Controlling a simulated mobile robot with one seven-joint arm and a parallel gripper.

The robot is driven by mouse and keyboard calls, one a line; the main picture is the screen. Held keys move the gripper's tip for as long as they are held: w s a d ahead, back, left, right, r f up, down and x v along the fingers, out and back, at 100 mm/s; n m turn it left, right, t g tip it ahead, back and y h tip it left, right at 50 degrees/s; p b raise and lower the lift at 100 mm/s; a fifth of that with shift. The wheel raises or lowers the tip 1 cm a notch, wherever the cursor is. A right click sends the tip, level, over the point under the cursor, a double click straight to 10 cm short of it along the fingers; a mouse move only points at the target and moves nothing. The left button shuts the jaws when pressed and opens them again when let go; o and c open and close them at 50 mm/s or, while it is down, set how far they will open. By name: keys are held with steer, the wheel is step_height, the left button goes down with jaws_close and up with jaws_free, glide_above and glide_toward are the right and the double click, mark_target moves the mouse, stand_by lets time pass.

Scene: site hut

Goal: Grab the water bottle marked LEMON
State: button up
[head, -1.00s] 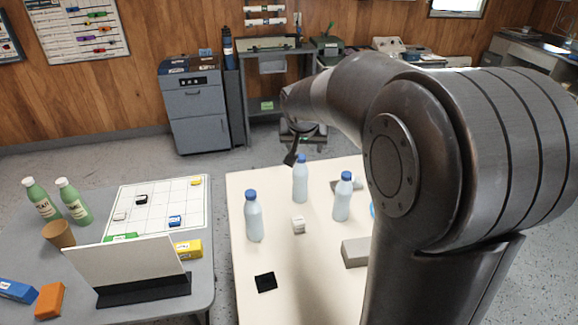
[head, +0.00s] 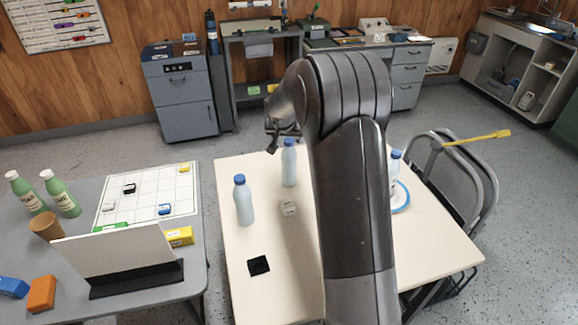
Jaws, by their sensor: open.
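Pale blue water bottles with blue caps stand upright on the cream table. One bottle (head: 244,205) is at the front left, one (head: 289,165) is further back, and one (head: 394,176) shows partly past the right side of my arm. No LEMON mark is readable on any of them. My gripper (head: 272,147) is open, small and partly hidden by my arm, over the table's far left edge. My arm covers the middle of the table.
Two green bottles (head: 62,196) stand on the grey table at left. A folding chair (head: 480,185) stands right, with a yellow-headed stick across it.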

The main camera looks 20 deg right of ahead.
mark_target(289, 141)
steer(key=x, duration=0.4)
steer(key=shift+s+d, duration=0.1)
steer(key=shift+d, duration=0.05)
steer(key=shift+w+d+f, duration=0.15)
steer(key=shift+w+f, duration=0.25)
steer(key=shift+f, duration=0.1)
jaws_close()
